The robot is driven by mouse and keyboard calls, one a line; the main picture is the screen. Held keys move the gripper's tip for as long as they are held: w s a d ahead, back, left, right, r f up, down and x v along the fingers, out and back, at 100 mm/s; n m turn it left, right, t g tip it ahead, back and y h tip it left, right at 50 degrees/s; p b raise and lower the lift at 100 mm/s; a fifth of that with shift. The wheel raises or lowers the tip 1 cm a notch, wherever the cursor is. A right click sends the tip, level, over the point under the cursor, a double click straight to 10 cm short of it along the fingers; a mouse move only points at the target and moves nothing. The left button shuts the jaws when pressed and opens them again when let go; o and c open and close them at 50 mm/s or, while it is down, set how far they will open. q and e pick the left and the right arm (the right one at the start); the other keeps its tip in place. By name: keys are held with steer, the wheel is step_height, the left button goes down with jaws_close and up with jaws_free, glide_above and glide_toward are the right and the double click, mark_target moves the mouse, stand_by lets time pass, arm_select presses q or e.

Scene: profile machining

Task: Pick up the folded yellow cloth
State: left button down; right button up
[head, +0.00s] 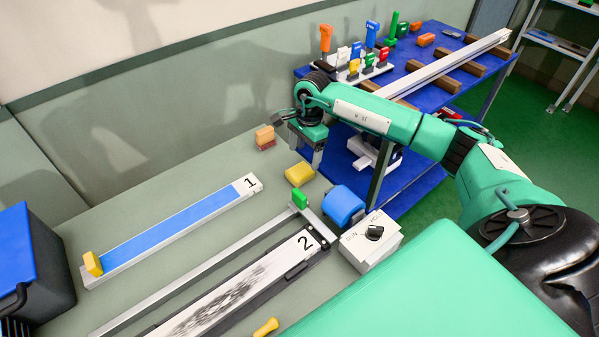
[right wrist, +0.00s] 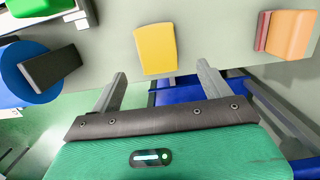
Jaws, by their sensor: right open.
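The folded yellow cloth (head: 300,174) lies flat on the grey-green bench near its right edge in the head view. It also shows in the right wrist view (right wrist: 156,49), ahead of my fingers and apart from them. My right gripper (head: 317,160) hangs beside the cloth on its right, near the bench edge. In the right wrist view my right gripper (right wrist: 163,80) has its two fingers spread wide with nothing between them. My left gripper is not in view.
An orange and red block (head: 265,137) sits behind the cloth. A blue roller (head: 342,205), a green block (head: 299,198) and a white switch box (head: 370,242) stand in front of it. Rail 1 (head: 170,232) lies left. A blue cart (head: 440,35) stands beyond the bench.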

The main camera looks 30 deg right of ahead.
mark_target(300, 171)
steer(key=f, duration=0.1)
steer(key=a+f+p, duration=0.1)
steer(key=f, duration=0.1)
steer(key=f+p, duration=0.1)
steer(key=f, duration=0.1)
steer(key=shift+s+a, duration=0.2)
steer(key=shift+a, duration=0.1)
steer(key=shift+f, duration=0.2)
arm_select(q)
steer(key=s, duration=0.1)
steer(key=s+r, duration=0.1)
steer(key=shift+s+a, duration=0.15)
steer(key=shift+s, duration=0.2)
arm_select(e)
steer(key=c, duration=1.1)
